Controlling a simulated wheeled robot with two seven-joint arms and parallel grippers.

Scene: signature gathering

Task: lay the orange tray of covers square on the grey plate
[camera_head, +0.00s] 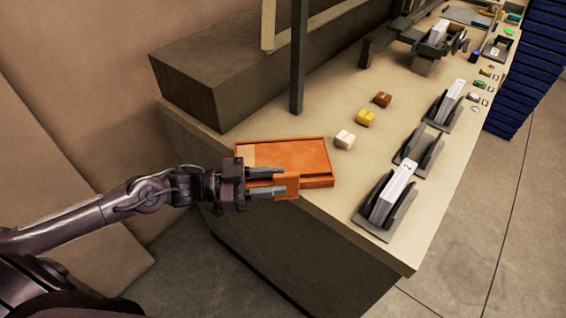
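The orange tray (290,155) lies flat at the near left end of the beige counter, with a raised rim and an orange cover surface inside. An orange tab (290,184) sticks out from its near side, over the counter's edge. My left gripper (266,182) reaches in from the left. Its two grey fingers lie on either side of the tab and appear to clamp it. I cannot make out a grey plate; anything beneath the tray is hidden. My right gripper is not in view.
White (345,140), yellow (366,118) and brown (382,99) blocks sit right of the tray. Black holders with white paper stacks (392,193) line the right edge. A dark post (299,60) and a brown box (215,75) stand behind.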

